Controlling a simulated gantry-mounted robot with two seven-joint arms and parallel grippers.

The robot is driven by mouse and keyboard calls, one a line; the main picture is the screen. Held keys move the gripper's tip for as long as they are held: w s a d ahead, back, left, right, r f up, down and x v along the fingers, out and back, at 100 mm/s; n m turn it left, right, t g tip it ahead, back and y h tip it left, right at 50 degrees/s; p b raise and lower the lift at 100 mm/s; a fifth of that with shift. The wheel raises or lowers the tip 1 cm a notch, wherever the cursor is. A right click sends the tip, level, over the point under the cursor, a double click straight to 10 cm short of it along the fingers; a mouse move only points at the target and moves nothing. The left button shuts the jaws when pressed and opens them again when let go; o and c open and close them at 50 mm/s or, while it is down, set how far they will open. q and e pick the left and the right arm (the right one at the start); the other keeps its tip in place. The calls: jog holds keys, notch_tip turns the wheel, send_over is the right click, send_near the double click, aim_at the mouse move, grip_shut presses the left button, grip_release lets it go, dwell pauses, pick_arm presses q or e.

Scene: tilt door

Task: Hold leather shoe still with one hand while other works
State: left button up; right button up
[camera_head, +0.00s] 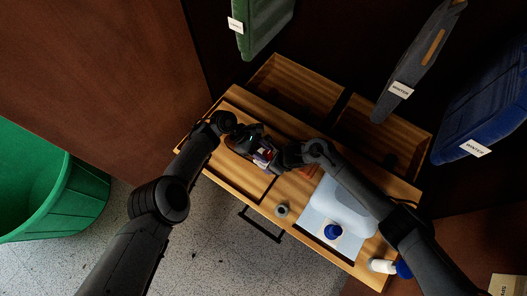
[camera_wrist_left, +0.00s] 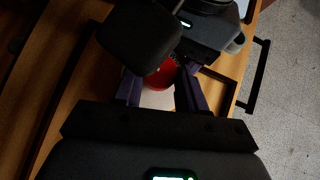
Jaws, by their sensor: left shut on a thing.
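A red thing (camera_wrist_left: 160,74), which I take to be the leather shoe, shows in the left wrist view between the purple fingers of my left gripper (camera_wrist_left: 160,92). Most of it is hidden by the grippers, and in the head view only small red and pale patches show. In the head view my left gripper (camera_head: 262,153) reaches in from the left over the wooden drawer unit and is shut on it. My right gripper (camera_head: 279,159) is close against it from the right. Its fingers are hidden, so I cannot tell its opening.
Labelled garments hang behind, one blue (camera_head: 485,110). A green bin (camera_head: 40,190) stands left. Speckled floor (camera_head: 225,245) is clear in front.

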pick_arm(q)
jog(key=shift+w+m+g, duration=0.1)
jog(key=shift+m+g, duration=0.2)
jog(key=shift+m, duration=0.2)
jog(key=o, duration=0.8)
jog(key=v, duration=1.2)
jog(key=shift+r, duration=0.15)
jog(key=shift+w+d, duration=0.1)
jog(key=shift+d, duration=0.05)
